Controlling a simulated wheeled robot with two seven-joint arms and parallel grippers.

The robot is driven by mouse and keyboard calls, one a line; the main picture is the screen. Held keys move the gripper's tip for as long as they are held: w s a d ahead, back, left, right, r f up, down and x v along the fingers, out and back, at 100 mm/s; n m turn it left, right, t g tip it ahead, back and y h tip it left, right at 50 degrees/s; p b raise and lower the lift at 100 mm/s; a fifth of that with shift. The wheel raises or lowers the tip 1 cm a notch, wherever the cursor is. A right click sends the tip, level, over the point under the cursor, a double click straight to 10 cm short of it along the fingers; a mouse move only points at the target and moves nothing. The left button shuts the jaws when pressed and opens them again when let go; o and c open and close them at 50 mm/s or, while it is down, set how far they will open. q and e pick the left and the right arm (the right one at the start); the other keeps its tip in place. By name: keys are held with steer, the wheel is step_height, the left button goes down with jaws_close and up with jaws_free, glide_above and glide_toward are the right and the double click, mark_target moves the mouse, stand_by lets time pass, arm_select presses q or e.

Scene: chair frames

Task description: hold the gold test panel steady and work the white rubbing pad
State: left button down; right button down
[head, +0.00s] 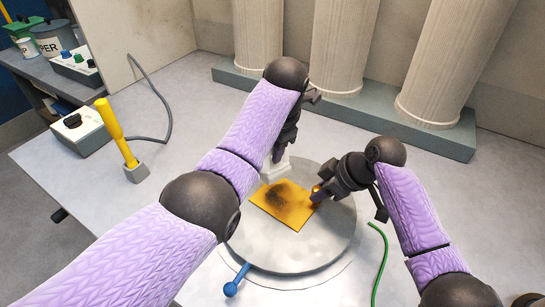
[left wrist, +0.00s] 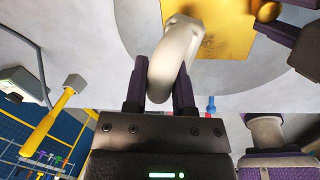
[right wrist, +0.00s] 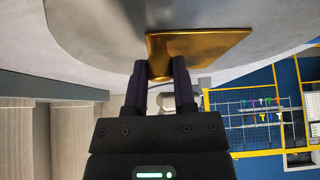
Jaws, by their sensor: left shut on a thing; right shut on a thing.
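The gold test panel (head: 297,214) lies on a round grey plate (head: 320,240), with a dark smudge over its left part. My left gripper (head: 278,156) is shut on the white rubbing pad (head: 273,172), at the panel's far left edge. In the left wrist view the pad's curved white grip (left wrist: 172,62) sits between the fingers; the pad's underside is hidden. My right gripper (head: 318,193) is shut on a rounded gold knob (right wrist: 160,66) at the panel's right corner. The panel (right wrist: 200,45) lies just beyond the fingers in the right wrist view.
A blue-knobbed lever (head: 235,280) sticks out from the plate's front. A green cable (head: 381,260) lies at right. Columns (head: 342,45) stand behind.

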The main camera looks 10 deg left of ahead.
steer(key=shift+c, duration=1.8)
jaws_free()
steer(key=v, duration=1.2)
arm_select(q)
steer(key=shift+r, duration=0.1)
arm_select(e)
steer(key=shift+w, duration=0.1)
